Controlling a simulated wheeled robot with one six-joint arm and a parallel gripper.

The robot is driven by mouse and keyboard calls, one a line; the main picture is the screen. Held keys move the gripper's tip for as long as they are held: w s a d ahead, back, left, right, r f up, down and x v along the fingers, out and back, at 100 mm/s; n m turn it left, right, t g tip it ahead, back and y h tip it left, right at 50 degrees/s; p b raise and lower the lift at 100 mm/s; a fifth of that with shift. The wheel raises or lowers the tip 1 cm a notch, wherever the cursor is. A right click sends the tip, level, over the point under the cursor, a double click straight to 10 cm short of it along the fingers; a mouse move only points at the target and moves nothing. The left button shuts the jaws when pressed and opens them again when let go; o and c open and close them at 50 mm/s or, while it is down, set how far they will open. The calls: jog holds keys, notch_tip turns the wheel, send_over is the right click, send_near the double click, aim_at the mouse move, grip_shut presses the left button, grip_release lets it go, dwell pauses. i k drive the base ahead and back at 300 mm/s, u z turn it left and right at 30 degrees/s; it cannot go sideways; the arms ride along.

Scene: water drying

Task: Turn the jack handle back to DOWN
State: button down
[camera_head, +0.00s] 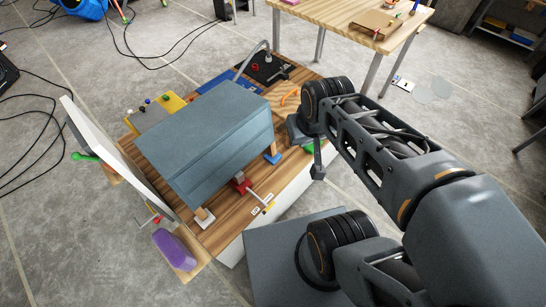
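A red jack (239,184) sits at the front side of a blue-grey cabinet (215,140) on a wooden work top. Its thin handle (256,197) runs from the jack toward the lower right, ending at a yellowish tip by the edge of the top. Small white labels (256,211) lie at the handle's end; their words are too small to read. My gripper (317,168) hangs to the right of the jack and handle, pointing down and apart from them. Only a narrow part of its fingers shows, so its opening is not clear.
The cabinet rests over small blocks, one white (205,218) and one blue (272,157). A white panel (105,150) leans at the left, with a purple sponge-like block (174,249) below. A green piece lies near my gripper. Another wooden table (350,20) stands behind.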

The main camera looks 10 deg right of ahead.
aim_at(268, 207)
jog(key=z, duration=0.6)
jog(key=k, duration=0.6)
jog(key=u, duration=0.7)
jog(key=i, duration=0.35)
jog(key=u, duration=2.6)
jog(key=k, duration=0.85)
jog(key=z, duration=1.2)
